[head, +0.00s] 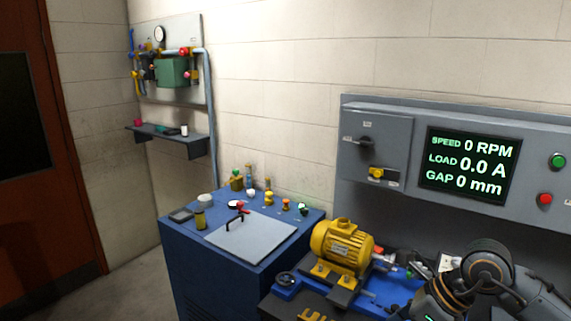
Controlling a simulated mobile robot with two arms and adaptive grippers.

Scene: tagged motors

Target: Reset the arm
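My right arm (487,268) shows at the lower right, bent, with a round dark joint and a dark link with tan rings that runs down and left to the bottom edge. Its gripper does not show. My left arm and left gripper are not in the head view. A yellow motor (342,246) sits on a blue and dark bench (285,303) just left of my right arm.
A blue cabinet (195,265) with a grey plate (255,240) and several small fittings stands left of the motor. A grey control panel (385,135) on the wall has a screen (468,165) reading 0 RPM, 0.0 A, 0 mm. A small shelf (165,133) and brown door (40,220) are at left.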

